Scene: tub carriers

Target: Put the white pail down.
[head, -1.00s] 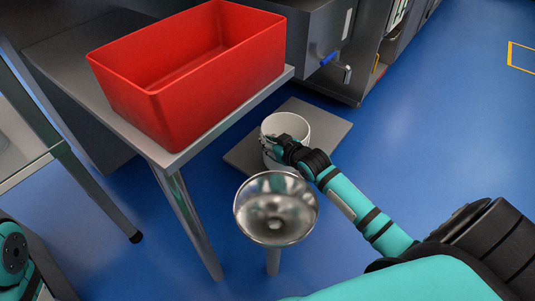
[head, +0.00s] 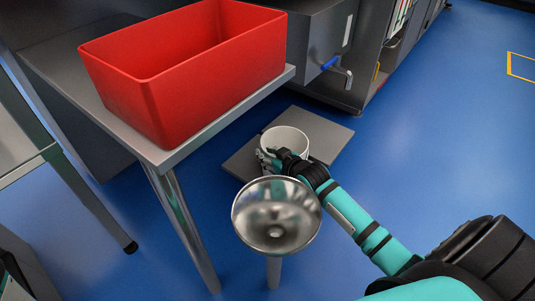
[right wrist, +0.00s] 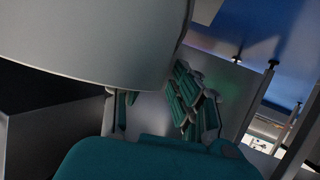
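The white pail (head: 293,142) is upright over the grey plate (head: 325,132) on the floor, its open top facing up. Its lower part is partly hidden, so I cannot tell whether its base touches the plate. My right gripper (head: 272,160) is at the pail's near left rim and looks shut on its wall. In the right wrist view the pail's wall (right wrist: 85,35) fills the upper left. There the right gripper's fingers (right wrist: 153,103) lie on either side of the wall's edge, one partly hidden behind it. My left gripper is out of view.
A red tub (head: 190,85) stands on a metal table (head: 165,157) left of the pail. A shiny metal bowl on a post (head: 276,215) stands close in front of the pail. A cabinet with a blue-handled tap (head: 332,63) is behind. Blue floor is clear to the right.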

